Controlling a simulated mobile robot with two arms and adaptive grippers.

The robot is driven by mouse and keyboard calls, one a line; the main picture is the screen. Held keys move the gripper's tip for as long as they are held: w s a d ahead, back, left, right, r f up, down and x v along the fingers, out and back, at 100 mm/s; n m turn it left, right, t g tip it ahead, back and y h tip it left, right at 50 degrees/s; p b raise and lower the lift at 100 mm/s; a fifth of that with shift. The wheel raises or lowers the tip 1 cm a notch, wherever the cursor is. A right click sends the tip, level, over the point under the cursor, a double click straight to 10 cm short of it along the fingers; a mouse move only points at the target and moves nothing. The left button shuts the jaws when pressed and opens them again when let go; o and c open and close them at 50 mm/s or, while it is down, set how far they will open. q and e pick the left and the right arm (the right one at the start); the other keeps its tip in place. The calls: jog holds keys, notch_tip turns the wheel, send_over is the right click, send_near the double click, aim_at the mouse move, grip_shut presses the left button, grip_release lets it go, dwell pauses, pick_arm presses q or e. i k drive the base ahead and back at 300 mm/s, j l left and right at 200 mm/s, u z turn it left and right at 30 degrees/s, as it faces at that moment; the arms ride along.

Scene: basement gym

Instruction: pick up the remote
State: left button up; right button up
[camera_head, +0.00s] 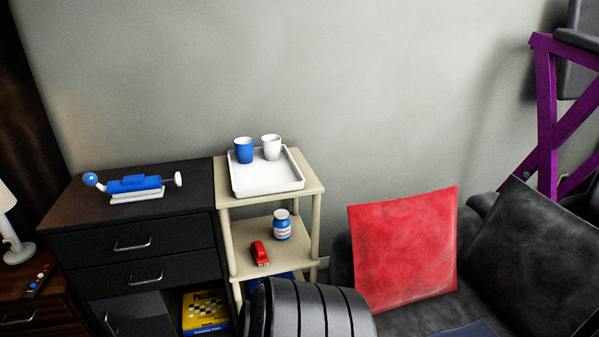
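The remote (39,280) appears to be the slim dark object with red and white buttons at the lower left. It lies flat on a low brown wooden cabinet (62,312), close to the white base of a lamp. Neither of my grippers shows in the head view, and nothing is touching the remote.
A white lamp (16,248) stands left of the remote. A black drawer cabinet (135,225), bearing a blue-and-white device (135,186), rises to its right. Beyond are a cream shelf (316,187) with a white tray (270,189), and a dark sofa with a red cushion (405,250).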

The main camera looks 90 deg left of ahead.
aim_at(30, 294)
jog(key=u, duration=4.5)
jog(key=i, duration=0.15)
jog(key=u, duration=0.05)
